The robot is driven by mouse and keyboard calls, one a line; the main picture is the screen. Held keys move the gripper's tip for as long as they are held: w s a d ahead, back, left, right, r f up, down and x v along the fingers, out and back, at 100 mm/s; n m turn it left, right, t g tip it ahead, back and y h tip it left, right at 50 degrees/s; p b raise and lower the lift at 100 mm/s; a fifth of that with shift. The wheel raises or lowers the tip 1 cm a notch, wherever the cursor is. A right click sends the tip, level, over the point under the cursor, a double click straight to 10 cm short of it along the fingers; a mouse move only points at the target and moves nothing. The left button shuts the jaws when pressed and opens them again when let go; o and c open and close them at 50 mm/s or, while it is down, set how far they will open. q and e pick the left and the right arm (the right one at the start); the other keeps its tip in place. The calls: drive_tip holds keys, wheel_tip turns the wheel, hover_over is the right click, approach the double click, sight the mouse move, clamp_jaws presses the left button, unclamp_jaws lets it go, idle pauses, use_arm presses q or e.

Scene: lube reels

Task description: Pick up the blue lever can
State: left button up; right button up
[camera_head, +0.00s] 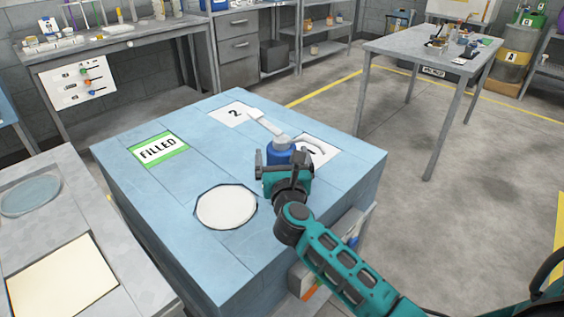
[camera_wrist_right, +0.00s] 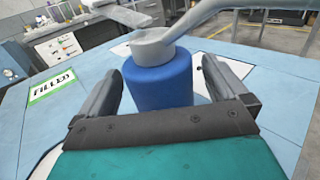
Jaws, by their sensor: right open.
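The blue lever can (camera_head: 280,151) stands upright on the light blue workbench, with a grey top, a lever and a curved spout. In the right wrist view the can (camera_wrist_right: 158,82) sits ahead, between the two fingers. My right gripper (camera_head: 283,160) is open around the near side of the can, with no clear contact showing. It also shows in the right wrist view (camera_wrist_right: 155,90). The gripper hides the lower part of the can in the head view. My left gripper is not in view.
The workbench (camera_head: 190,205) carries a green-edged FILLED card (camera_head: 158,149), a white card marked 2 (camera_head: 233,114), another white card (camera_head: 320,149) behind the can, and a round white disc (camera_head: 226,207). A grey bench (camera_head: 130,270) stands at left. Another table (camera_head: 425,52) stands at back right.

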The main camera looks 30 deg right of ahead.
drive_tip(key=shift+x, duration=1.35)
drive_tip(key=shift+c, duration=0.4)
drive_tip(key=shift+r, duration=0.1)
drive_tip(key=c, duration=1.2)
drive_tip(key=shift+a+r, duration=0.1)
drive_tip(key=shift+c, duration=0.2)
